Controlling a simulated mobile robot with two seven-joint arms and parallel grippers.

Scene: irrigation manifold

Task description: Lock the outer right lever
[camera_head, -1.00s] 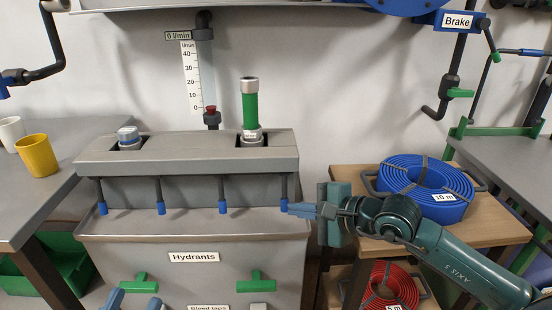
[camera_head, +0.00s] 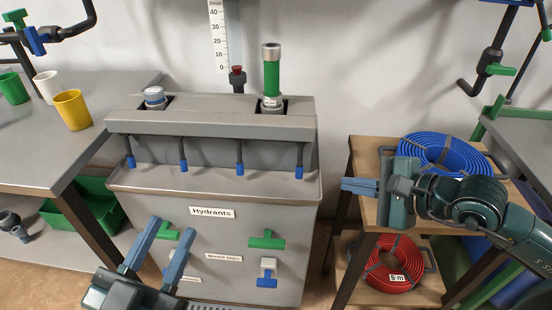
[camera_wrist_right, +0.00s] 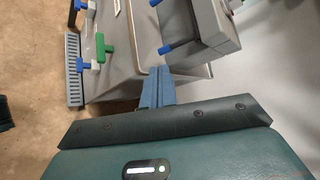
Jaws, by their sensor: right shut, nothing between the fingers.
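The grey hydrant manifold (camera_head: 210,122) has a row of dark levers with blue tips hanging from its front. The outer right lever (camera_head: 299,165) hangs down like the others, near the block's right end. In the right wrist view, a blue-tipped lever (camera_wrist_right: 166,48) sticks out from the grey block (camera_wrist_right: 208,25). My right gripper (camera_head: 343,185) is shut and empty, to the right of the outer right lever and apart from it. Its closed fingers (camera_wrist_right: 157,74) also show in the right wrist view. My left gripper (camera_head: 172,227) is open and empty, low before the cabinet front.
Green taps (camera_head: 267,240) and a blue tap (camera_head: 267,279) project from the cabinet front. A wooden shelf (camera_head: 365,152) holds a blue hose coil (camera_head: 445,153) and a red one (camera_head: 395,262). A yellow cup (camera_head: 72,110) stands on the left table. The gap between cabinet and shelf is free.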

